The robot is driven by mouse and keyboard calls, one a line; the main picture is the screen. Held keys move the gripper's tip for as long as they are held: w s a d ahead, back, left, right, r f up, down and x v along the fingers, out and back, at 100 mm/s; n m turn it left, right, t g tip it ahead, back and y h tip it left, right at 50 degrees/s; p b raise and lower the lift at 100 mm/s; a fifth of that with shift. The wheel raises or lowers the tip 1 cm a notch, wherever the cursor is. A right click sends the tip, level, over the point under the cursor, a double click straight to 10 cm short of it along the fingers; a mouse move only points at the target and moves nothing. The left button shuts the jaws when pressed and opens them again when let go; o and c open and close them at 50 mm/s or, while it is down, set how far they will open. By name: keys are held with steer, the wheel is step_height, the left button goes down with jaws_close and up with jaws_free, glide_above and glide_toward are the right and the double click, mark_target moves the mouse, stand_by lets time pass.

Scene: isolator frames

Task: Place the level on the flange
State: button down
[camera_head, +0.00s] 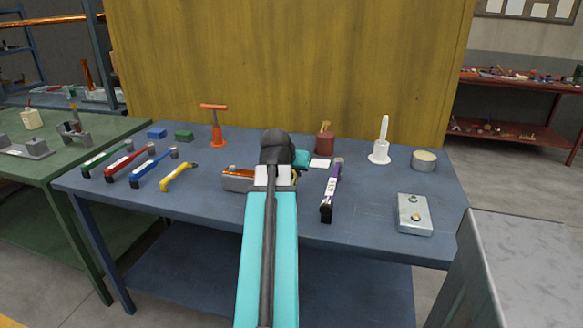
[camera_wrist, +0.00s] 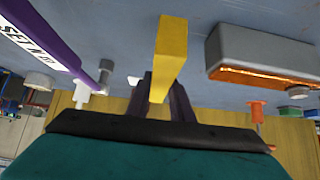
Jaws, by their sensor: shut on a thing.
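A yellow bar (camera_wrist: 170,48), which looks like the level, is between the dark fingers of my gripper (camera_wrist: 164,92) in the wrist view. The gripper is shut on it, and the bar points away from the fingers over the blue table. In the head view my arm hides the fingers and most of the bar; a little yellow (camera_head: 295,178) shows beside it. I cannot tell for sure which thing is the flange; a round grey metal piece with a pale top (camera_head: 424,162) stands at the table's back right.
A grey block with a copper-coloured face (camera_head: 238,184) is left of my arm, and a purple-labelled bar (camera_head: 331,190) is right of it. A grey box (camera_head: 414,214) lies front right. Several coloured tools lie at left. The blue table (camera_head: 375,190) has bare room at right.

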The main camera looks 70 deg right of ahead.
steer(key=shift+s+a, duration=0.35)
steer(key=shift+a, duration=0.15)
steer(key=shift+r, duration=0.1)
stand_by(0.3)
